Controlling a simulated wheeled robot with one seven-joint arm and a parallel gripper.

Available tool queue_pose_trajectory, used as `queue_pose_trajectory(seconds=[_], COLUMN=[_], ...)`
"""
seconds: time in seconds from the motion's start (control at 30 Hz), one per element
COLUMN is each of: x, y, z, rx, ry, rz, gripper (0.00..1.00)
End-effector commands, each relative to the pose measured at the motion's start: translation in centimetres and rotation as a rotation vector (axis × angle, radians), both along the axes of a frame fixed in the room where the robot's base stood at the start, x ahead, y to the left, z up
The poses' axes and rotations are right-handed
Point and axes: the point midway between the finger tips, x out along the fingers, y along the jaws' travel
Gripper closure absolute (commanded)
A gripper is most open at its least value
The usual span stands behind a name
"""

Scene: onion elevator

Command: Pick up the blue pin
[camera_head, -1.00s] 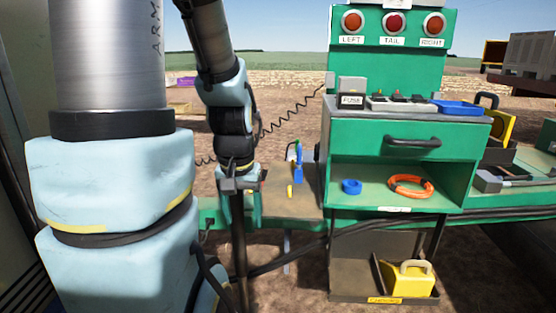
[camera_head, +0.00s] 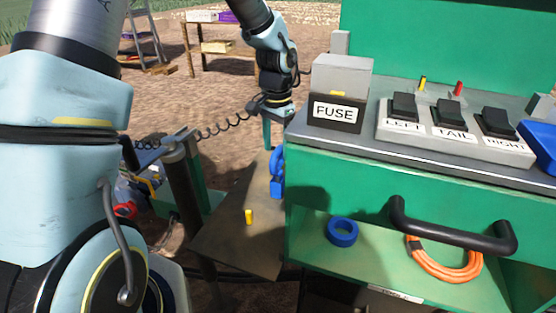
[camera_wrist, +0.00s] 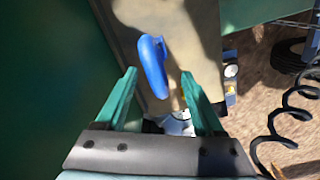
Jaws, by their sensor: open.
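The blue pin (camera_head: 277,180), a blue piece with a rounded loop-like top, stands on the brown side shelf (camera_head: 225,238), close against the green cabinet's left side. In the wrist view the blue pin (camera_wrist: 153,66) shows ahead of and between the two green fingers. My gripper (camera_head: 268,135) is just above and slightly left of it in the head view. In the wrist view my gripper (camera_wrist: 159,74) is open, with a visible gap on each side of the blue pin. I cannot tell how far below the fingertips it is.
A small yellow peg (camera_head: 249,216) stands on the shelf. The green cabinet (camera_head: 330,165) rises close at the right, with a fuse box (camera_head: 338,92), switches and a black handle (camera_head: 450,236). Blue tape (camera_head: 342,232) and an orange coil (camera_head: 445,262) lie inside. A coiled black cable (camera_wrist: 290,105) hangs nearby.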

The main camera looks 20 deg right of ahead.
Motion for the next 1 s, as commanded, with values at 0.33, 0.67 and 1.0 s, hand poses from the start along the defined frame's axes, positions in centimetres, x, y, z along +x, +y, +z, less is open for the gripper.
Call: queue_pose_trajectory(seconds=[0.33, 0.67, 1.0], x=[-0.6, -0.6, -0.6], y=[0.1, 0.1, 0.1], z=[-3.2, -6.3, -6.3], rx=[0.002, 0.000, 0.000], ry=[0.004, -0.001, -0.001], rz=[0.001, 0.002, 0.002], gripper=[0.30, 0.30, 0.51])
